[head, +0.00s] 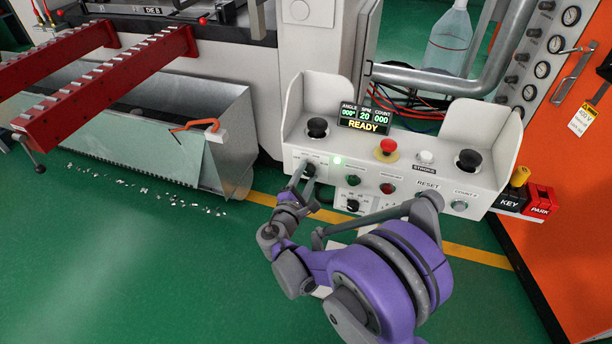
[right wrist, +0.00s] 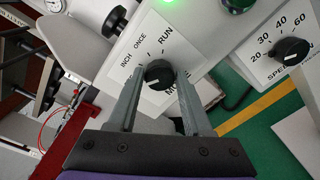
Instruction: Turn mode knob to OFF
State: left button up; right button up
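The mode knob (right wrist: 158,74) is a round black knob on a white plate in the right wrist view, with INCH, ONCE and RUN printed around it. No OFF mark shows; part of the plate is hidden by my fingers. The knob's pointer direction is unclear. My right gripper (right wrist: 160,78) has one finger on each side of the knob, very close to it; whether they press on it is unclear. In the head view my right gripper (head: 303,180) is at the knob (head: 309,168), at the left of the control panel (head: 400,166). My left gripper is not in view.
A speed knob (right wrist: 290,50) sits beside it. The panel also carries a red mushroom button (head: 387,148), black palm buttons (head: 317,127) and a display (head: 364,118) reading READY. A grey chute (head: 225,140) stands to the left. An orange cabinet (head: 565,200) stands to the right.

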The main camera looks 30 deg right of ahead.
jog(key=o, duration=0.4)
jog(key=shift+c, duration=0.2)
jog(key=v, duration=1)
jog(key=shift+s+a+p, duration=0.25)
jog(key=shift+a+p, duration=0.1)
jog(key=shift+p, duration=0.05)
jog(key=shift+d, duration=0.1)
